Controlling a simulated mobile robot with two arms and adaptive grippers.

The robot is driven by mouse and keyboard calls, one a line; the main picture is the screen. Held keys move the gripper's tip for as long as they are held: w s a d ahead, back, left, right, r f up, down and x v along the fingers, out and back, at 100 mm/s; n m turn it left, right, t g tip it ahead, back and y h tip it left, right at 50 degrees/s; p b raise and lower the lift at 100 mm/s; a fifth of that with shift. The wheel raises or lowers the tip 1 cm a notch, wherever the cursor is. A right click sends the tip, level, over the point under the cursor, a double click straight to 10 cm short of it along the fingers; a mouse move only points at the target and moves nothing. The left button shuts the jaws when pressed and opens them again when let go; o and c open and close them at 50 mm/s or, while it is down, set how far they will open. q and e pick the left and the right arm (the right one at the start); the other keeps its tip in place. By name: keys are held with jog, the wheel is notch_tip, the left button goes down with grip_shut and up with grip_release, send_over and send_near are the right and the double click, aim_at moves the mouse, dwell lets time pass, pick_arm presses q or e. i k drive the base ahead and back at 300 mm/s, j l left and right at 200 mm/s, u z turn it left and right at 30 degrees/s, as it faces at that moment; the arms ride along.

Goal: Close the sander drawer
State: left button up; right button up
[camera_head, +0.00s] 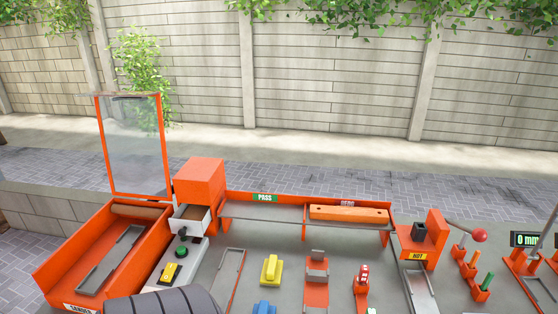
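The sander (105,250) is an orange open-topped bin at the left, with a partly readable label on its front. Its clear orange-framed lid (133,145) stands up, open. Beside it to the right is an orange box (200,180). A pale drawer (186,224) sticks out of the box's front, open, with a dark inside. Neither gripper's fingers show. A dark ribbed rounded part (165,302) at the bottom left seems to be mine.
A grey panel with a green button (181,252) and a yellow switch (170,272) lies in front of the drawer. An orange-edged rack (262,212) holds an orange plank (348,214). Yellow and blue blocks, stands and a red-knobbed lever (479,235) crowd the table rightward.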

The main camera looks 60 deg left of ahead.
aim_at(193, 216)
jog(key=u, duration=2.55)
jog(key=k+j+z, duration=0.15)
jog(key=j+z, duration=0.15)
jog(key=k+j+z, duration=0.2)
jog(key=j+z, duration=0.15)
jog(key=j, duration=0.1)
